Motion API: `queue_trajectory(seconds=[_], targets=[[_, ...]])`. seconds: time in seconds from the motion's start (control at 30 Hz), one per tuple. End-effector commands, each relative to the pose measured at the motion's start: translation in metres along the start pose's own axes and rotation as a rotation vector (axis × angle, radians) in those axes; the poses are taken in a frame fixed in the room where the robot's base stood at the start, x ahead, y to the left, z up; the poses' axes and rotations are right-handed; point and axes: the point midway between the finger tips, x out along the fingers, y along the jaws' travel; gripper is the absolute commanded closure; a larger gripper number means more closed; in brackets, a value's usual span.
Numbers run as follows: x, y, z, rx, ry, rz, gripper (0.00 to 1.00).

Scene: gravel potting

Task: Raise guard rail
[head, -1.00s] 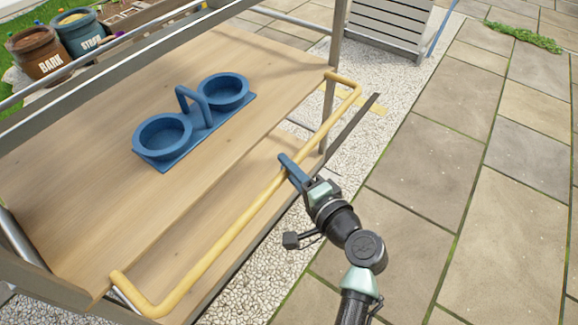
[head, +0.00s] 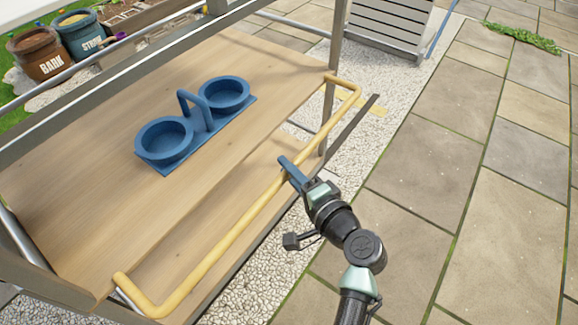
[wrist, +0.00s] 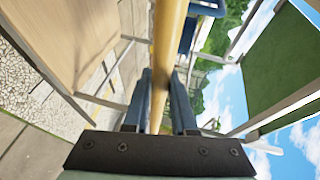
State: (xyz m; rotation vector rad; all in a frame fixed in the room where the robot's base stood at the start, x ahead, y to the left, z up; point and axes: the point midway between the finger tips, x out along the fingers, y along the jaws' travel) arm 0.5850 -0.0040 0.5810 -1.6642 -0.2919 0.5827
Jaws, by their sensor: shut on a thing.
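The guard rail (head: 222,247) is a yellow U-shaped bar along the front edge of the wooden bench shelf. Its two ends bend back to the shelf's front corners, and the long bar sits out in front of the edge. My gripper (head: 287,169) is shut on the long bar, right of its middle, reaching in from the lower right. In the wrist view the yellow bar (wrist: 168,45) runs down between the two blue fingers of my gripper (wrist: 160,100).
A blue double-ring holder (head: 205,125) with a handle stands on the upper shelf (head: 90,205). A lower wooden shelf (head: 190,245) lies beneath. Pots marked BARK (head: 38,53) and STRAW (head: 80,35) stand behind. Paving (head: 440,190) at right is clear.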

Motion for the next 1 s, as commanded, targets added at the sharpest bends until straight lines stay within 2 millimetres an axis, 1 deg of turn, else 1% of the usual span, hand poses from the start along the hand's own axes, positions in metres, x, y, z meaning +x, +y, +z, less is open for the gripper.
queue_trajectory(seconds=[0.03, 0.47, 1.0], targets=[[-0.002, -0.008, -0.001, -0.005, 0.000, 0.013, 1.00], [-0.004, -0.041, -0.002, -0.092, -0.002, 0.221, 1.00], [0.005, -0.077, 0.002, -0.231, -0.003, 0.545, 1.00]])
